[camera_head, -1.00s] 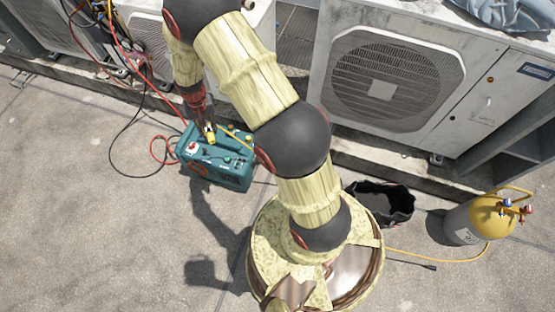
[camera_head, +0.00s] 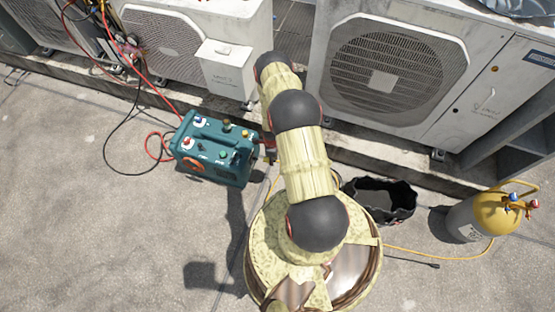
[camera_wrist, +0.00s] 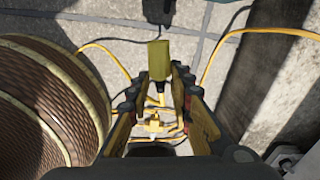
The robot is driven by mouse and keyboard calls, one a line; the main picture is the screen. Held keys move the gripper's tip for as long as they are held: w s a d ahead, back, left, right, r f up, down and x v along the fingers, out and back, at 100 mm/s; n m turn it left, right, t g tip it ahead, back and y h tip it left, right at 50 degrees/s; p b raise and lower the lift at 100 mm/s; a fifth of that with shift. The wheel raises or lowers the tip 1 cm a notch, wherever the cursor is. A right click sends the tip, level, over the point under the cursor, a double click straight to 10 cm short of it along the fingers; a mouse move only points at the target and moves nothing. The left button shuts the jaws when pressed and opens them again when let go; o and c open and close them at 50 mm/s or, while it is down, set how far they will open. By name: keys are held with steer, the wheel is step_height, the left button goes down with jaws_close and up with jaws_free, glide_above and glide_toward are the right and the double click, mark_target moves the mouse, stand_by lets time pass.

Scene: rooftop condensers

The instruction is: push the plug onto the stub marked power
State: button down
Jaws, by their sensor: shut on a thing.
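My gripper (camera_wrist: 158,84) shows in the wrist view, its fingers closed around the lower end of a yellow-olive plug (camera_wrist: 159,60). A yellow cord shows below and around the plug. In the head view the gripper and plug are hidden behind my arm. The teal machine (camera_head: 212,172) stands on the ground to the left of my arm, with blue, red, brass and green stubs on its top. Its lettering is too small to read, so I cannot tell which stub is marked power. The machine does not show clearly in the wrist view.
A small white box (camera_head: 225,70) is at one unit. A black open bag (camera_head: 382,200) and a yellow cylinder (camera_head: 482,218) stand on the right. Red and black cables lie left of the machine.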

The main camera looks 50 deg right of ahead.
mark_target(268, 159)
step_height(268, 159, down, 4)
steer(key=s+m, duration=0.2)
steer(key=s, duration=0.1)
steer(key=shift+w+a+r+b, duration=0.1)
steer(key=shift+w+a+b, duration=0.15)
steer(key=shift+w, duration=0.55)
steer(key=shift+w+a+r+b, duration=0.1)
steer(key=shift+w+b, duration=0.2)
steer(key=shift+w, duration=0.45)
steer(key=shift+w+a+b, duration=0.2)
steer(key=shift+w+b, duration=0.1)
steer(key=shift+w, duration=0.5)
steer(key=shift+w+a, duration=0.25)
steer(key=shift+w, duration=0.4)
steer(key=shift+w+a, duration=0.25)
steer(key=shift+w, duration=0.4)
stand_by(0.6)
steer(key=c, duration=1.5)
jaws_free()
steer(key=shift+c, duration=0.2)
steer(key=shift+s, duration=0.15)
steer(key=s+d+p, duration=0.1)
steer(key=s+d, duration=0.2)
steer(key=s, duration=0.3)
steer(key=shift+s+p, duration=0.35)
steer(key=shift+p, duration=0.05)
steer(key=shift+a, duration=0.1)
